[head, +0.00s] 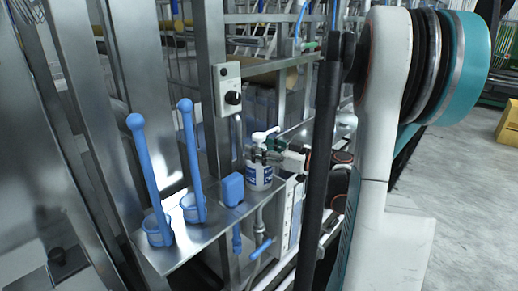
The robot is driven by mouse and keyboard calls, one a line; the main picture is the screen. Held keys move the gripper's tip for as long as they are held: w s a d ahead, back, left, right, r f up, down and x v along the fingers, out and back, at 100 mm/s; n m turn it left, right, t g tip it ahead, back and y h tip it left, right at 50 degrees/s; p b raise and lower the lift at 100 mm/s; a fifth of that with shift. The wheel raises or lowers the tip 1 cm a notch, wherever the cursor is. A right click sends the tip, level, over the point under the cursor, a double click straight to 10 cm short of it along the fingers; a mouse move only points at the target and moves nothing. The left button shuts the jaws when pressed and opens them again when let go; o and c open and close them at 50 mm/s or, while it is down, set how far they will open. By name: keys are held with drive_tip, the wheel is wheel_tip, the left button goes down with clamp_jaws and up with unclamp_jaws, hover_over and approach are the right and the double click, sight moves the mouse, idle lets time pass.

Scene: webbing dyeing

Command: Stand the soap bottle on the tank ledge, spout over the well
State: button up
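The fingers are small in the picture and partly hidden. I cannot make out the well clearly.
A blue block (231,189) sits close left of the bottle. A steel post with a grey switch box (228,90) rises behind. Blue-handled valves (262,258) hang below the ledge.

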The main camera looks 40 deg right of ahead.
idle(0.3)
drive_tip(key=shift+r, duration=0.2)
drive_tip(key=p+v, duration=0.2)
drive_tip(key=v, duration=1)
idle(0.8)
